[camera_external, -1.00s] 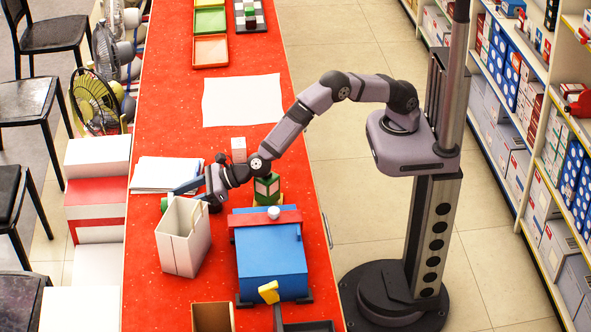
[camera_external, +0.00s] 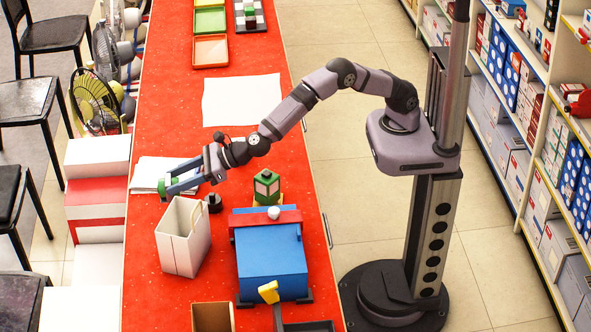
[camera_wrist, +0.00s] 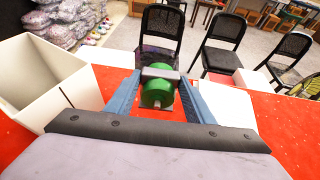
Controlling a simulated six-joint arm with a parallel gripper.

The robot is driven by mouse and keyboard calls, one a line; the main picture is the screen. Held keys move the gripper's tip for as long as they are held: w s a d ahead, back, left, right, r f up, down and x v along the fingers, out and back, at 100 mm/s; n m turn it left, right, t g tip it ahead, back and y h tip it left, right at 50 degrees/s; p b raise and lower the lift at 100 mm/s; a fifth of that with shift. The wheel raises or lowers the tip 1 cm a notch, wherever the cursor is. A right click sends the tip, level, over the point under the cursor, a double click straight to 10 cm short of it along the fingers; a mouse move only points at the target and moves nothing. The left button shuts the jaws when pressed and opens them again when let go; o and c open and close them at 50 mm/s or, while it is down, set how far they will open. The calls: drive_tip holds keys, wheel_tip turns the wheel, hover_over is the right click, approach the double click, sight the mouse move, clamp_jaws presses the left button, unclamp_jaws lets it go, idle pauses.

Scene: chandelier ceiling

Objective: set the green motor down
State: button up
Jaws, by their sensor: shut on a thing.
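The green motor (camera_external: 162,187) is a green rounded body, partly hidden by the fingers in the external view. It also shows in the wrist view (camera_wrist: 157,93), with a dark grey part at its top. My gripper (camera_external: 176,186) has its blue fingers on either side of the motor and is shut on it. It is near the left edge of the red table, by the white paper stack and beyond the open white box. I cannot tell how high the motor is above the table.
The open white box (camera_external: 181,247) stands just in front of my gripper. The paper stack (camera_external: 150,170) lies beside it. A small black round object (camera_external: 214,203), a green lantern-like block (camera_external: 266,187) and a blue box (camera_external: 271,264) are to the right. Red table is bare beyond the stack.

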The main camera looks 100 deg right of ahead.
sight(174, 180)
drive_tip(key=shift+r, duration=1.65)
